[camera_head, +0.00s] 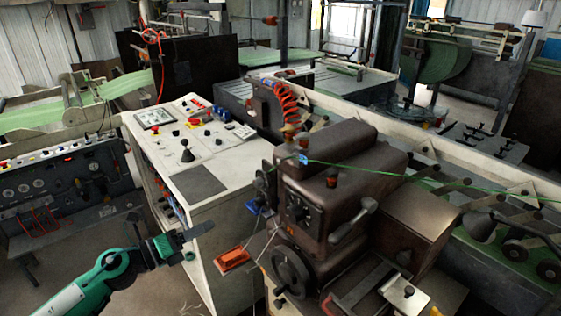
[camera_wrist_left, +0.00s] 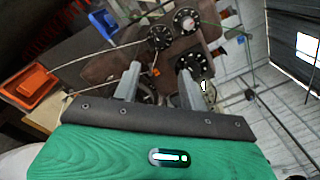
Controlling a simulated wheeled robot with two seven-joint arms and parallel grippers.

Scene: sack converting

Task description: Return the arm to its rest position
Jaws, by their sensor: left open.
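My left gripper (camera_head: 198,243) comes in from the lower left on a green arm, in front of the white control console. Its jaws are apart with nothing between them. In the left wrist view the two grey fingers (camera_wrist_left: 158,80) stand apart, with the brown machine behind them. The dark brown machine (camera_head: 335,200), with dials and a handwheel, stands to the right of the gripper, apart from it. My right gripper does not show in either view.
The white console (camera_head: 205,185) with buttons and a joystick stands just beyond the gripper. An orange tray (camera_head: 233,259) lies between console and machine; it also shows in the left wrist view (camera_wrist_left: 33,85). A gauge panel (camera_head: 70,185) is at left. Bare floor shows around the arm.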

